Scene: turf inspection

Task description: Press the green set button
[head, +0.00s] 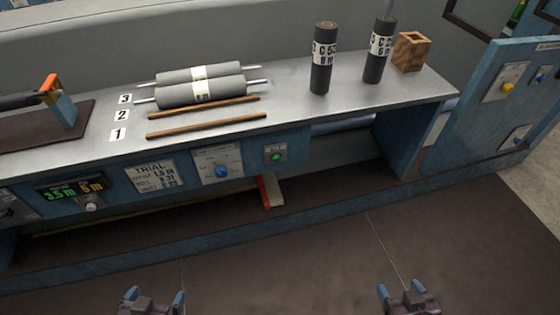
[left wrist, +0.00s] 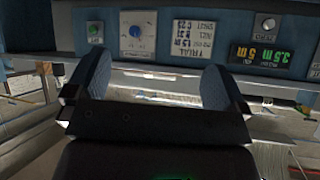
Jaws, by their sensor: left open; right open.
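The green set button (head: 277,156) sits on a small plate on the blue front panel of the bench, right of a blue knob (head: 221,171). In the left wrist view, which is upside down, the green button (left wrist: 94,30) is at the upper left, beyond my left gripper (left wrist: 152,80). My left gripper also shows in the head view (head: 152,297) at the bottom edge, low in front of the bench, open and empty. My right gripper (head: 408,292) is at the bottom right of the head view, open and empty. Both are well apart from the button.
The bench top (head: 290,105) holds grey rollers (head: 200,87), wooden rods (head: 205,117), two dark upright cylinders (head: 321,60) and a wooden box (head: 411,52). A digital display (head: 72,190) and trial card (head: 150,175) are on the panel. A red-ended object (head: 270,191) lies below. Floor in front is clear.

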